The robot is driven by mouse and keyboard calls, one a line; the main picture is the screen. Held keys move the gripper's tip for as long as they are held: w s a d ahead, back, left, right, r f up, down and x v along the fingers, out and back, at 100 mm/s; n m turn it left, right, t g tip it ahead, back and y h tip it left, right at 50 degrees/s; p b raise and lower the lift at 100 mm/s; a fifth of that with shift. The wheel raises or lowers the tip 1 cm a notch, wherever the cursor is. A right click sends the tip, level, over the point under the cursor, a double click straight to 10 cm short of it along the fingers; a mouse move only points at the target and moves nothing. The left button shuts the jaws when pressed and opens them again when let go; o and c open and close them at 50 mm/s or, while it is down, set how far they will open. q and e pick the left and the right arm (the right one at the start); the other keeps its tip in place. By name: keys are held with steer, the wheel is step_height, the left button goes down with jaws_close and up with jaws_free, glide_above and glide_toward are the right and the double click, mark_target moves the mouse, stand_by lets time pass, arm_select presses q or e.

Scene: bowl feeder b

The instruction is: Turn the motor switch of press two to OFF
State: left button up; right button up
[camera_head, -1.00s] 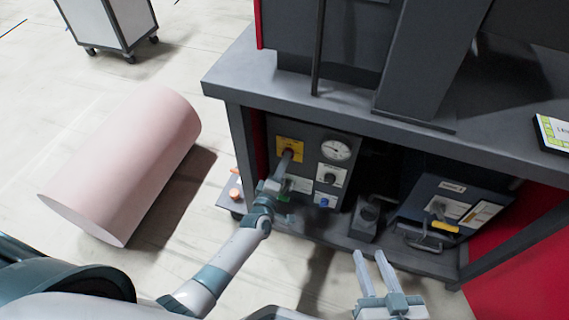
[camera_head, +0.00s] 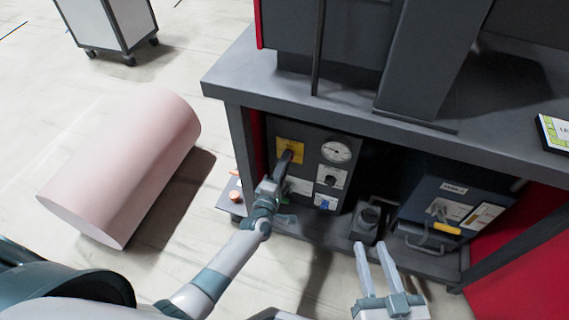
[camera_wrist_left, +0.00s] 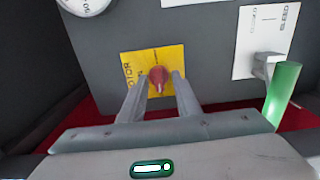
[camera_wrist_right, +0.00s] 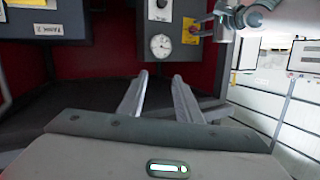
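The motor switch is a red knob (camera_wrist_left: 159,76) on a yellow plate marked MOTOR (camera_wrist_left: 131,66) in the left wrist view. The yellow plate (camera_head: 290,146) sits on a grey control box (camera_head: 309,140) under the bench in the head view. My left gripper (camera_wrist_left: 160,80) has its fingers apart on either side of the knob; I cannot tell whether they touch it. In the head view my left gripper (camera_head: 287,160) hides the knob. The knob's setting is unclear. My right gripper (camera_head: 374,250) is open and empty, in front of the bench's lower shelf.
The control box also has a round gauge (camera_head: 336,151), a white-plated switch (camera_head: 331,177) and a blue part (camera_head: 324,203). A blue-grey box (camera_head: 446,190) with a yellow handle stands to the right. The bench top (camera_head: 290,86) overhangs them. A pink cylinder (camera_head: 125,165) lies on the floor.

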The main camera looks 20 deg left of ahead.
arm_select(q)
steer(key=shift+s, duration=0.1)
